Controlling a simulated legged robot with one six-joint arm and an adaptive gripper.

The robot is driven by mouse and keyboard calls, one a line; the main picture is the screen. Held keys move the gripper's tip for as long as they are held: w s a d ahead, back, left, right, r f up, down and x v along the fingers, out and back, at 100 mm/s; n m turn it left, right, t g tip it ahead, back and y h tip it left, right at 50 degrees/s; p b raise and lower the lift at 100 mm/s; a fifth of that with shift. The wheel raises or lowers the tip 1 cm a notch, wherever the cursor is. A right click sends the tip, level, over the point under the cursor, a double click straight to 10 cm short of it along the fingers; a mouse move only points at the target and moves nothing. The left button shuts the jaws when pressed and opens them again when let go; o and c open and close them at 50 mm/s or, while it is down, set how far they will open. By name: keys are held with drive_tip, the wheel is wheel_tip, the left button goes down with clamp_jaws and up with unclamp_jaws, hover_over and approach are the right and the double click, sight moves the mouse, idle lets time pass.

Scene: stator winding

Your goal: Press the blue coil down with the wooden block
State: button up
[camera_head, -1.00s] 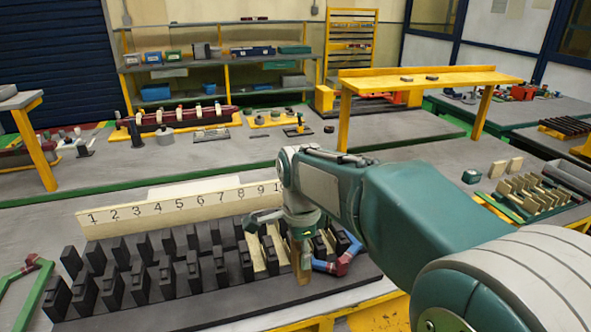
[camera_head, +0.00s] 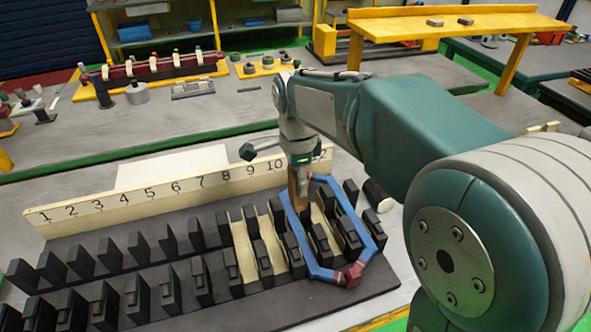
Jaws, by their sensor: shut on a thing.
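The blue coil (camera_head: 349,217) is a long hexagonal loop with red-brown wrapped ends. It lies over the black stator teeth at the right end of the row, near number 10 and beyond, its near red end (camera_head: 349,276) toward the front edge. My gripper (camera_head: 299,160) is shut on the wooden block (camera_head: 298,194), a small brown upright piece pointing down. The block is at the coil's far left part; whether it touches the coil I cannot tell. The gripper partly hides the far end of the coil. How deep the coil sits in the slots is unclear.
The black stator base (camera_head: 286,306) carries two rows of teeth, with pale liners (camera_head: 244,252) in several slots. A numbered board (camera_head: 150,189) stands behind. A yellow bench (camera_head: 440,22) is at the back right.

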drive_tip(key=shift+f, duration=4.35)
drive_tip(key=shift+f, duration=0.65)
drive_tip(key=shift+r, duration=0.1)
drive_tip(key=shift+r, duration=5.75)
drive_tip(key=shift+s, duration=0.1)
